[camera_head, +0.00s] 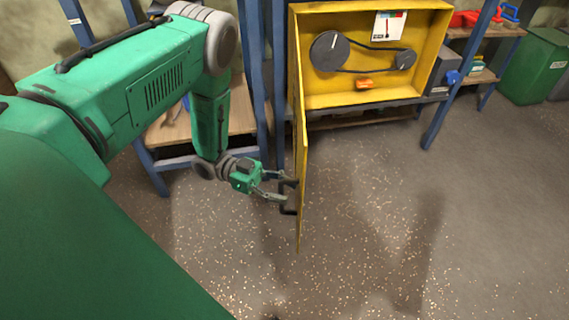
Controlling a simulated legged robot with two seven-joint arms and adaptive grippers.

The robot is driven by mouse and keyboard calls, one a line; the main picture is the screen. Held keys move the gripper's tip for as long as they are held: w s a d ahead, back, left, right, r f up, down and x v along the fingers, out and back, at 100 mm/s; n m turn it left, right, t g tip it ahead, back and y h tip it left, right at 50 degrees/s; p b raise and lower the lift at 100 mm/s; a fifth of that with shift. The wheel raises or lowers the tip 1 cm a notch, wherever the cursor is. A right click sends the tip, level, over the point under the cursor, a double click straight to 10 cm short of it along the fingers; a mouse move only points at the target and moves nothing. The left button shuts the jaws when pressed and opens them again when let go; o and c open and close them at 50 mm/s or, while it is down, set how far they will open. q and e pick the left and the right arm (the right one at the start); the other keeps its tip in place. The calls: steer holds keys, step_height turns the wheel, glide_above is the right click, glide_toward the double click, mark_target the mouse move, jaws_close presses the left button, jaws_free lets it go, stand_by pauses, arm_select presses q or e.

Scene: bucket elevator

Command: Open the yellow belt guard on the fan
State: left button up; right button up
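The yellow belt guard (301,150) is a hinged door on the left side of the yellow fan housing (372,100). It stands swung out toward me, seen almost edge-on, and the housing front is uncovered. Two dark pulleys (329,51) and a belt show inside. A black handle (289,210) is on the guard's left face. My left gripper (283,188) is at this handle, its two fingers spread with a gap between them. Whether the fingers touch the handle is hard to tell. My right gripper is out of view.
Blue posts (255,80) and a wooden shelf stand left of the housing, close behind my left arm. A grey motor box (440,80) sits at the housing's right. A green bin (533,65) is at the far right. The speckled floor (430,220) in front is clear.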

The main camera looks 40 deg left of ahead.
arm_select(q)
steer(key=shift+s+a, duration=0.1)
steer(key=shift+a, duration=0.05)
steer(key=v, duration=1.2)
steer(key=shift+f, duration=0.1)
steer(key=shift+a, duration=0.1)
